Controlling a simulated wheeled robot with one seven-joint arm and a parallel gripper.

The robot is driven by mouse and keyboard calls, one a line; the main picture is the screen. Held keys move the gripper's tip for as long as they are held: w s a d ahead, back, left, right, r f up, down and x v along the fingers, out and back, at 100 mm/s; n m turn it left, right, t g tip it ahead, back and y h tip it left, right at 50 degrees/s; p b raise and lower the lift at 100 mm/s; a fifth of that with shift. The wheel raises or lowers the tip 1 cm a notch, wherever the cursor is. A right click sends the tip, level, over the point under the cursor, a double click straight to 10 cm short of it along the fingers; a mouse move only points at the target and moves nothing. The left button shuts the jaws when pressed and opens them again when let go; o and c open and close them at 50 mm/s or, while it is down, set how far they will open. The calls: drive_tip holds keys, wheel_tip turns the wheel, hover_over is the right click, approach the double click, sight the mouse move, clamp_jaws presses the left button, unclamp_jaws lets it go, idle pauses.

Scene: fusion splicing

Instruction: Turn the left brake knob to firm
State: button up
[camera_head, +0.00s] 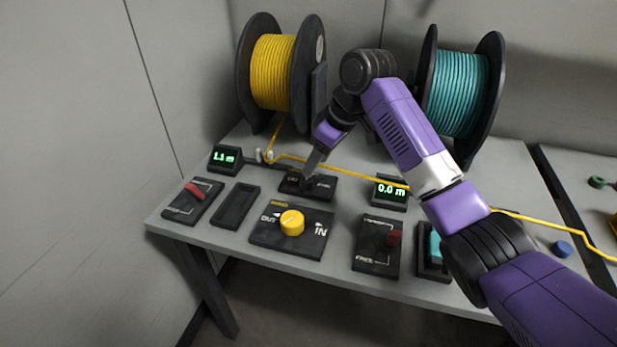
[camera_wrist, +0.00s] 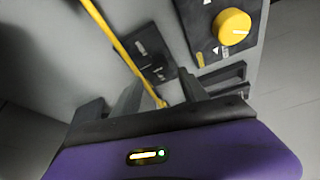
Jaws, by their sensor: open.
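The left brake knob (camera_head: 194,191) is a red bar handle on a dark panel (camera_head: 181,209) at the table's left end in the head view. It lies at a slant; the panel's marks are too small to read. The wrist view does not clearly show it. My gripper (camera_head: 307,178) is over a black block (camera_head: 322,190) in the middle of the table, to the right of the left brake knob and apart from it. In the wrist view my gripper (camera_wrist: 158,88) has its fingers spread, with the yellow cable (camera_wrist: 128,57) running into the space between them.
A yellow knob (camera_head: 292,222) on an OUT/IN panel stands in front. A second red knob (camera_head: 394,238) is on a panel to its right. Yellow (camera_head: 272,72) and teal (camera_head: 456,95) spools stand behind. Displays read 1.1 m (camera_head: 224,158) and 0.0 m (camera_head: 391,190). An empty dark tray (camera_head: 236,206) lies left.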

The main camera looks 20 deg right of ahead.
sight(309, 180)
drive_tip(key=x, duration=0.6)
drive_tip(key=shift+w+a+f+b, duration=0.1)
drive_tip(key=shift+f+b, duration=0.15)
drive_tip(key=shift+b, duration=0.1)
clamp_jaws()
